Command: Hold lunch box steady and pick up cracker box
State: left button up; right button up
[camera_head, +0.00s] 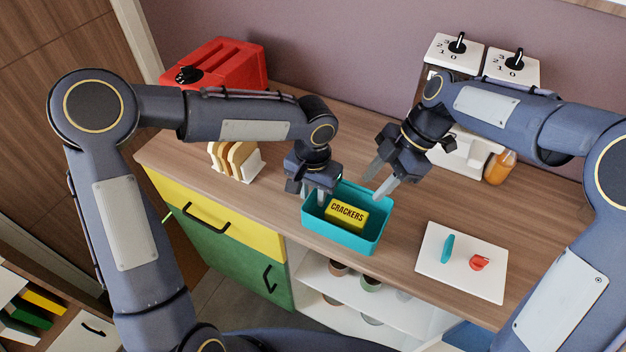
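The teal lunch box (372,247) stands on the wooden counter near its front edge. The yellow cracker box (346,215), marked CRACKERS, lies inside it. My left gripper (322,196) points down at the left back part of the lunch box; its fingertips overlap the box wall, and I cannot tell whether they are closed on it. My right gripper (378,183) is open above the back right rim of the lunch box, with its two fingers apart and nothing between them. It is apart from the cracker box.
A white board (461,285) with a teal piece (447,248) and a red piece (480,262) lies to the right. Bare counter (410,212) lies between lunch box and board.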

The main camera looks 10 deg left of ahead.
pick_arm(q)
jog(key=shift+f, duration=0.75)
grip_shut()
